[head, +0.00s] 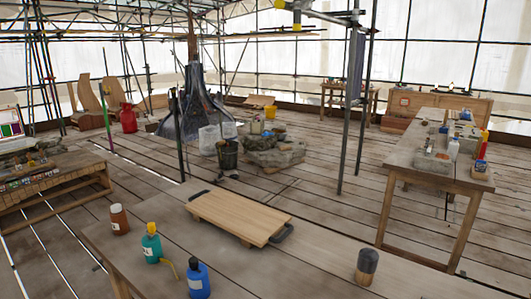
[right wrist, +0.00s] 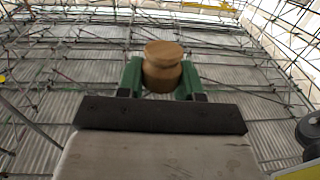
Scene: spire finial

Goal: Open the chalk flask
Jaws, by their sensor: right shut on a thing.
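In the right wrist view my right gripper (right wrist: 160,82) has green fingers shut on a round, tan wooden piece (right wrist: 163,55). It looks like a stopper or small lidded vessel, with a flat round top and a narrower band below it. I cannot tell whether it is the chalk flask or part of it. In the head view a small dark, rounded cylinder (head: 367,267) with two tones stands upright at the table's front right; it may be the flask, but no label is readable. Neither gripper shows in the head view.
The near table (head: 325,262) holds a wooden board (head: 240,216) with dark handles. A brown bottle (head: 119,219), a green bottle (head: 151,243) and a blue bottle (head: 198,280) stand at its left. The tabletop right of the board is mostly clear. Another table (head: 400,160) stands beyond, at right.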

